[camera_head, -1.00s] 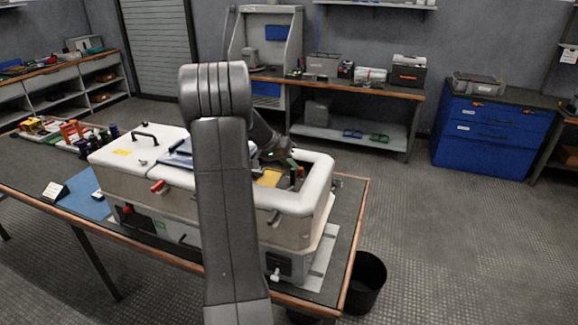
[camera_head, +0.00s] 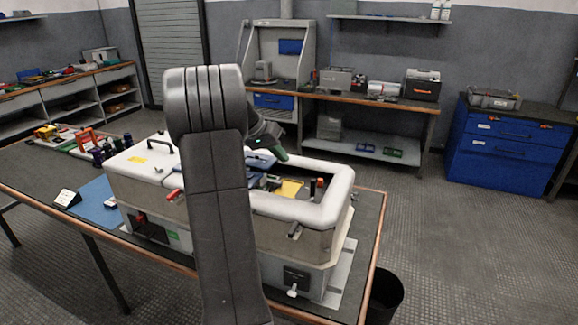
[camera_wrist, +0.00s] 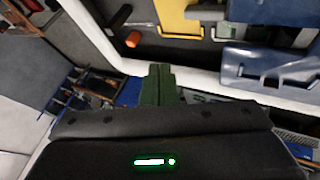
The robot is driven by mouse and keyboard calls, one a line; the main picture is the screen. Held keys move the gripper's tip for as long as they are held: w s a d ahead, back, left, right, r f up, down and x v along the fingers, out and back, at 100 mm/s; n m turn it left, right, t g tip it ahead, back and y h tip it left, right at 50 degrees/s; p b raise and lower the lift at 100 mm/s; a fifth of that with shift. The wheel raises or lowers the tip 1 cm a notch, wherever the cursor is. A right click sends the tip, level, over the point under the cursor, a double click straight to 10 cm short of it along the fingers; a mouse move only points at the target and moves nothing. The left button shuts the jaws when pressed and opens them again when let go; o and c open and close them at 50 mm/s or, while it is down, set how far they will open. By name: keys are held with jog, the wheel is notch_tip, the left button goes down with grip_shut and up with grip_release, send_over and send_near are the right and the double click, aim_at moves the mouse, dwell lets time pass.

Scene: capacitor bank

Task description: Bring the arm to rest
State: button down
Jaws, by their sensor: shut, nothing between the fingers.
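My arm rises in the middle of the head view and bends over the white and beige capacitor bank housing (camera_head: 285,243) on the table. My gripper (camera_head: 282,154) is above the open right part of the housing, partly hidden by my arm. In the wrist view its green fingers (camera_wrist: 159,84) are together with nothing between them. Below them show the housing's white rim (camera_wrist: 105,48), a blue part (camera_wrist: 265,65), a yellow part (camera_wrist: 180,18) and an orange-tipped part (camera_wrist: 133,39) inside the housing.
The workbench (camera_head: 366,245) has a copper-coloured edge. Tools and coloured parts lie at its left end, near a blue mat (camera_head: 98,207). A black bin (camera_head: 384,295) stands at the right front corner. A blue drawer cabinet (camera_head: 505,150) and a back bench stand behind, with open floor between.

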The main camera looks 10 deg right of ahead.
jog(key=shift+a+r, duration=0.3)
jog(key=shift+r, duration=0.05)
